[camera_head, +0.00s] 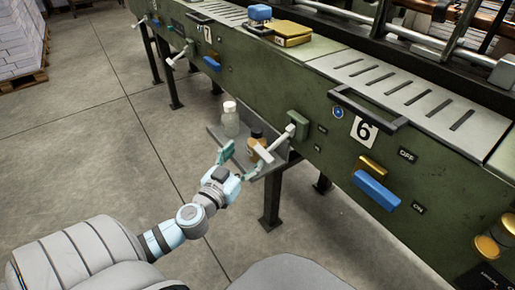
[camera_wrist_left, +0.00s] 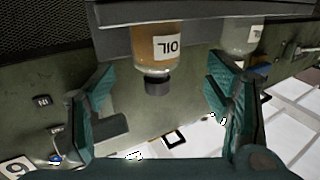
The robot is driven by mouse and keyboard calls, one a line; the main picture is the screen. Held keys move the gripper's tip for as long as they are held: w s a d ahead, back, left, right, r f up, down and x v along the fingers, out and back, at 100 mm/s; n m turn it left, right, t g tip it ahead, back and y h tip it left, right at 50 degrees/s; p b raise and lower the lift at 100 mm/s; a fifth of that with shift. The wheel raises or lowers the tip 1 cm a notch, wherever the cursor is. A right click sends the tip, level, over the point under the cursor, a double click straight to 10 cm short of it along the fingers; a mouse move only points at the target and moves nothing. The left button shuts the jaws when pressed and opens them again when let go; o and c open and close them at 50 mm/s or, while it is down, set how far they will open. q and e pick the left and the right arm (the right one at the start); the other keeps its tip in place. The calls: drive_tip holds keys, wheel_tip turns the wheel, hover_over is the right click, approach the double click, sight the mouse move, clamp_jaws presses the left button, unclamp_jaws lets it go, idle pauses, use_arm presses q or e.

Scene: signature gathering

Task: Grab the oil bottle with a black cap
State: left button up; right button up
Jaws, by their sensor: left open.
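The amber oil bottle (camera_head: 257,138) with a dark cap stands on a small grey shelf (camera_head: 214,132) at the side of the green machine. In the left wrist view, which is upside down, this oil bottle (camera_wrist_left: 160,45) shows its OIL label and black cap. My left gripper (camera_head: 240,162) is open in front of the bottle, partly covering it in the head view. In the wrist view the left gripper (camera_wrist_left: 160,92) has its fingers spread to either side of the cap, with nothing between them touching. My right gripper is not in view.
A clear bottle (camera_head: 230,120) with a pale cap stands beside the oil bottle; its label also shows in the wrist view (camera_wrist_left: 240,35). A lever (camera_head: 279,140) on the green machine (camera_head: 325,140) sits close to my gripper.

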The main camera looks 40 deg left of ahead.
sight(252, 149)
use_arm(q)
drive_tip(key=w, duration=0.3)
drive_tip(key=w+p, duration=0.1)
drive_tip(key=w, duration=0.1)
drive_tip(key=shift+w+a, duration=0.25)
drive_tip(key=shift+w, duration=0.5)
drive_tip(key=shift+s, duration=0.1)
drive_tip(key=c, duration=1.3)
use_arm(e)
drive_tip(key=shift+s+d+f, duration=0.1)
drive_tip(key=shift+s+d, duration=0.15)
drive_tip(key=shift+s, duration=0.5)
